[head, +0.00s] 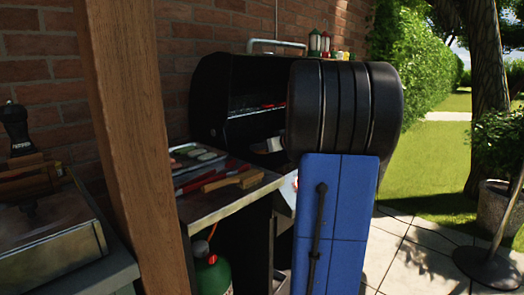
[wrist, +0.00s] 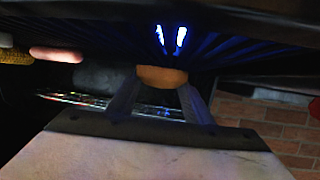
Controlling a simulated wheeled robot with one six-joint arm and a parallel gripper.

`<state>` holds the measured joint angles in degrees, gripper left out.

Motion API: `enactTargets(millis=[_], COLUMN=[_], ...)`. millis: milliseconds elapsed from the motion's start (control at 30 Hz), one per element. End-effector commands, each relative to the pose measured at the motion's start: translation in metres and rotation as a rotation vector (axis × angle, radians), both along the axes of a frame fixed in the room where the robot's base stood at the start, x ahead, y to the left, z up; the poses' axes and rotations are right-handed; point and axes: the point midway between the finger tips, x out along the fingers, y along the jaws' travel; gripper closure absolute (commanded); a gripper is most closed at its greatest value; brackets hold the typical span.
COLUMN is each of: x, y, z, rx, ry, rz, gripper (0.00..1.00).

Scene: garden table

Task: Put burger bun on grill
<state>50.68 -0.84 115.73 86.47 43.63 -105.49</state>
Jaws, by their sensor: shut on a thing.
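The burger bun (wrist: 162,77) is a rounded tan-brown piece in the middle of the wrist view. My gripper (wrist: 160,95) has its two dark fingers on either side of it and is shut on it. Dark grill bars (wrist: 110,40) run across the top of the wrist view, with two bright blue glows behind them. I cannot tell whether the bun touches the bars. In the head view the black grill (head: 212,100) stands open against the brick wall. My own arm covers its right part, and the bun cannot be made out there.
A sausage (wrist: 55,54) and a corn cob (wrist: 14,57) show at the left of the wrist view. A side table (head: 225,203) left of the grill holds a food tray and wooden-handled tools. A wooden post (head: 135,140) stands in front. A green gas bottle (head: 212,275) is below.

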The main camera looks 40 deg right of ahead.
Motion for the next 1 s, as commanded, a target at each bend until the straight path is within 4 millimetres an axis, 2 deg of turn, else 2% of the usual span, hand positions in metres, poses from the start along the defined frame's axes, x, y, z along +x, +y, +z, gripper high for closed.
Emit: enactTargets(millis=[133,500,533,600,1000], x=[0.000,0.000,0.000,0.000,-0.003], y=[0.000,0.000,0.000,0.000,0.000], z=[-0.014,-0.017,-0.017,-0.017,-0.013], rx=[0.002,0.001,0.001,0.000,0.001], ry=[0.001,0.000,0.000,0.000,0.000], rz=[-0.001,0.000,0.000,0.000,-0.001], gripper=[0.76,0.76,0.52,0.35,0.35])
